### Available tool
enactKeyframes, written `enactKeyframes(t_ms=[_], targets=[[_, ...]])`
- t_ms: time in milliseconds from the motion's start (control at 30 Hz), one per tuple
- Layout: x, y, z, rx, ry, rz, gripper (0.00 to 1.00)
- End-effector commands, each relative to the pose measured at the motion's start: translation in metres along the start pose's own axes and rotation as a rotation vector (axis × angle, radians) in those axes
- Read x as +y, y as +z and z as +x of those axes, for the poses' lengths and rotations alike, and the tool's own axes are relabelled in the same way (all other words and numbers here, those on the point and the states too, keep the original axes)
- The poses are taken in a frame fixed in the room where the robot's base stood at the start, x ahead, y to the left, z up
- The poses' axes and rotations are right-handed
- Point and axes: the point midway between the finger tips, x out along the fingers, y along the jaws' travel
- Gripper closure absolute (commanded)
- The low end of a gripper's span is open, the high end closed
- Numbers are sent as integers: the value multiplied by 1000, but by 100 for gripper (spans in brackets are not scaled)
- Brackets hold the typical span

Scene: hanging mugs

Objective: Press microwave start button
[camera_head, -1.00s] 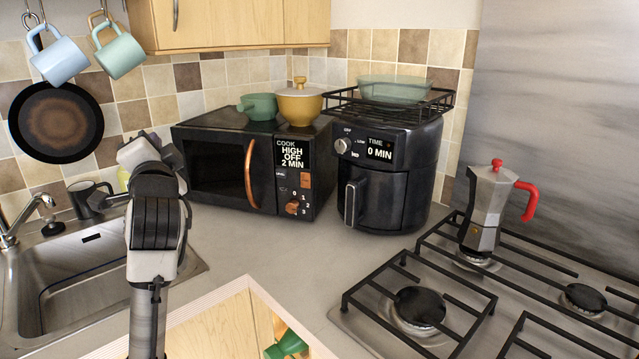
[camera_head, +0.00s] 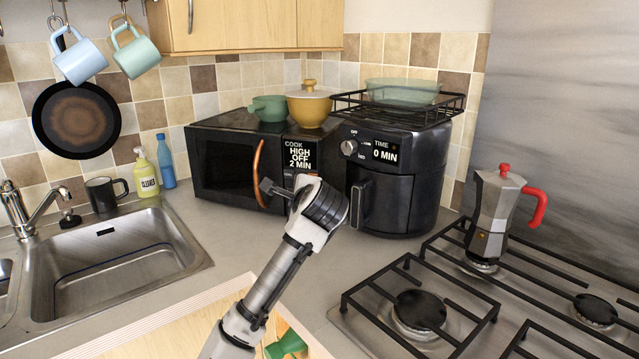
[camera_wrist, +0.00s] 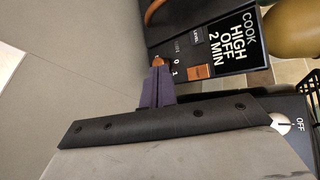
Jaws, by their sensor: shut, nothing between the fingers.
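The black microwave (camera_head: 228,165) stands against the tiled wall, with a copper door handle (camera_head: 257,174) and a display reading COOK HIGH OFF 2 MIN (camera_head: 300,157). In the wrist view, its panel shows an orange square button (camera_wrist: 198,72), a LEVEL button (camera_wrist: 197,36) and a copper knob (camera_wrist: 158,61) near the numbers. I cannot read a start label. My gripper (camera_head: 266,186) is shut and empty, in front of the panel near the handle. In the wrist view, its fingertips (camera_wrist: 157,72) overlap the knob's edge, left of the orange button; contact is unclear. My wrist hides the lower panel in the head view.
A black air fryer (camera_head: 395,185) stands close on the right. A green pot (camera_head: 269,108) and a yellow pot (camera_head: 309,108) sit on the microwave. The sink (camera_head: 105,262) is at left, the stove with a moka pot (camera_head: 492,215) at right. Counter before the microwave is clear.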

Motion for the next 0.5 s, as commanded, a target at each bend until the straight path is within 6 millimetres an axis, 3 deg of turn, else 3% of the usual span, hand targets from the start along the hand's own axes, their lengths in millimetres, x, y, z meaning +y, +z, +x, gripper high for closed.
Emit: enactKeyframes(t_ms=[267,500], targets=[[-3,-2,2,1,-1,-2,100],[-17,-16,20,1,0,-1,100]])
